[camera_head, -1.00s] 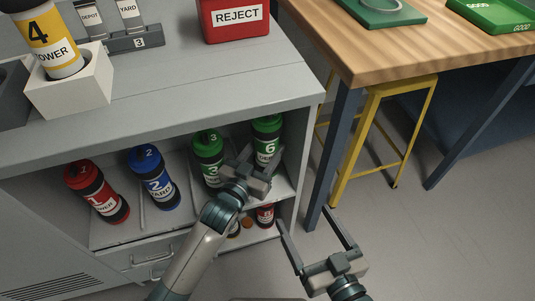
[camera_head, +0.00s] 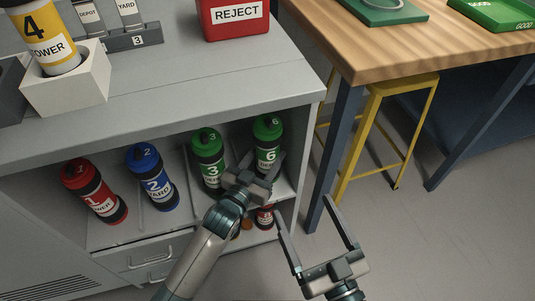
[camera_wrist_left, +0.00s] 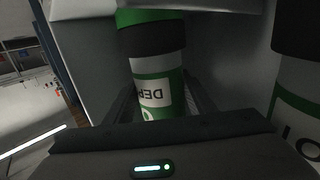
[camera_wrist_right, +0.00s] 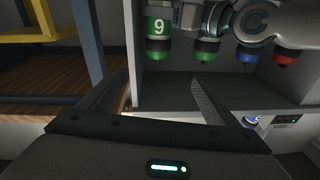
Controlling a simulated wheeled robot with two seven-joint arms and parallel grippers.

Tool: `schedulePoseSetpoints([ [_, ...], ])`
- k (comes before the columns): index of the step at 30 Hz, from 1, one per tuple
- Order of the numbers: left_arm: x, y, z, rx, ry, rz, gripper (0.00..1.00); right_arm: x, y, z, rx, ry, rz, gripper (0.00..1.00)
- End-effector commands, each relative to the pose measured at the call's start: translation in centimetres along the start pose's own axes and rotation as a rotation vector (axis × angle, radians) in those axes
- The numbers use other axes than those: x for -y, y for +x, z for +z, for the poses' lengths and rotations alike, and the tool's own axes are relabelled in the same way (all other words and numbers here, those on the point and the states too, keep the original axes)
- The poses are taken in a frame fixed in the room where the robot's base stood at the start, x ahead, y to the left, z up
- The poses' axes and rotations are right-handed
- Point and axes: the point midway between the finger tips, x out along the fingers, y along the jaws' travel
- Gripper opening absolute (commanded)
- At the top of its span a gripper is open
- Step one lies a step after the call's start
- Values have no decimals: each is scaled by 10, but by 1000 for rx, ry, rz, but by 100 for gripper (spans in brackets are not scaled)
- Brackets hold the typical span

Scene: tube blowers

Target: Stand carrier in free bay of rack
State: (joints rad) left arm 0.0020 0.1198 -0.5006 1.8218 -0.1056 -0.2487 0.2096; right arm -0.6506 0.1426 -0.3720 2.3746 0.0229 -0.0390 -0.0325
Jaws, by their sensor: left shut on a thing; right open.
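The green-lidded carrier 6 (camera_head: 267,141) is upright in the rightmost bay of the rack (camera_head: 132,232), under the grey top. My left gripper (camera_head: 262,172) is shut on carrier 6; the left wrist view shows its white DEPOT label (camera_wrist_left: 157,92) between the fingers. Its lower end is hidden, so I cannot tell whether it touches the shelf. Green carrier 3 (camera_head: 207,159), blue carrier 2 (camera_head: 152,176) and red carrier 1 (camera_head: 94,190) stand to its left. My right gripper (camera_head: 304,205) is open and empty, in front of the rack's right edge.
A yellow-banded carrier 4 (camera_head: 40,35) stands in a white block (camera_head: 70,88) on the grey top. A red REJECT bin (camera_head: 234,18) is behind. A wooden table (camera_head: 390,45) and a yellow stool (camera_head: 405,85) stand right. The floor at right is clear.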

Motion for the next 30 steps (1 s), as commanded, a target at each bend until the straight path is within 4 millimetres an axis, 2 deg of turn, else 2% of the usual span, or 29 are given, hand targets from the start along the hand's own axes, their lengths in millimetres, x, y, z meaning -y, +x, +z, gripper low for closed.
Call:
schedulePoseSetpoints([
  [1,0,0,-1,-5,0,0,16,0,0,-1,-4,0,0,84],
  [2,0,0,2,0,-1,0,54,0,0,-1,-6,0,-1,84],
  [3,0,0,1,0,0,0,57,0,0,-1,-6,0,-1,84],
  [17,0,-4,-1,3,0,0,57,0,0,0,8,2,0,84],
  [23,0,-27,-1,2,-1,0,57,-6,0,15,91,3,10,84],
  [30,0,-70,-1,4,-1,-1,57,-12,-3,36,210,12,21,84],
])
